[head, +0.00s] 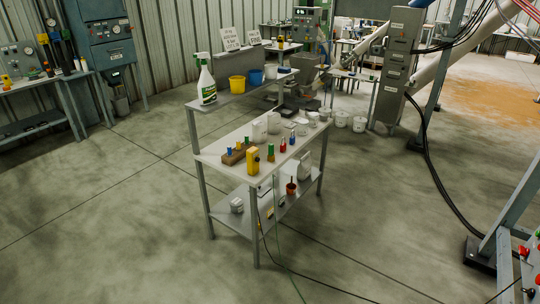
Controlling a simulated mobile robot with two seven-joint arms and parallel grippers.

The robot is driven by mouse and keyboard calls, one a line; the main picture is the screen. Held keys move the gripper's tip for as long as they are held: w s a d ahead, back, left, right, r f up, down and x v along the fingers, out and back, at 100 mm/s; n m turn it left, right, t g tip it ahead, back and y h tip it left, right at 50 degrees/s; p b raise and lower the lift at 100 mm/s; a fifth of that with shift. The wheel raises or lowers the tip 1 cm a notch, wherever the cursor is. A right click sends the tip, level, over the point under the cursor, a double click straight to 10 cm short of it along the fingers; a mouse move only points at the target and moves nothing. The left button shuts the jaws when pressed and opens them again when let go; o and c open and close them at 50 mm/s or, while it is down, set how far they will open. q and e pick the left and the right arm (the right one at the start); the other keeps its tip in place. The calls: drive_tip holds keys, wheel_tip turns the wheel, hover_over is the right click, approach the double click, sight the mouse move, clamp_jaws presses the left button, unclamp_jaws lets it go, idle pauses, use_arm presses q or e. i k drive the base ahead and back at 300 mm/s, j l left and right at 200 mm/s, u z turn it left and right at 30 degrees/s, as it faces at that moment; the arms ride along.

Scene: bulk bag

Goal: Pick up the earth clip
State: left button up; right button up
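I cannot make out the earth clip with certainty. A thin green cable (279,225) hangs over the front of the grey two-level bench (232,154) and runs down to the floor. Its upper end is too small to tell. A thin dark cable (312,280) also runs from the bench's lower part across the floor to the right. A yellow hand-sized device (253,160) stands at the bench's front edge. Neither of my grippers is in view.
The bench also holds a spray bottle (206,80), a yellow bucket (237,84), a wooden block (237,153) and several small bottles. A steel frame (513,203) and thick black cable (428,150) stand at right. The floor in front and at left is clear.

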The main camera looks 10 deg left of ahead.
sight(271, 156)
drive_tip(key=i+j, duration=0.4)
drive_tip(key=j, duration=0.25)
drive_tip(key=i+j, duration=0.15)
drive_tip(key=i, duration=0.25)
drive_tip(key=i+j+u, duration=0.1)
drive_tip(key=i, duration=0.3)
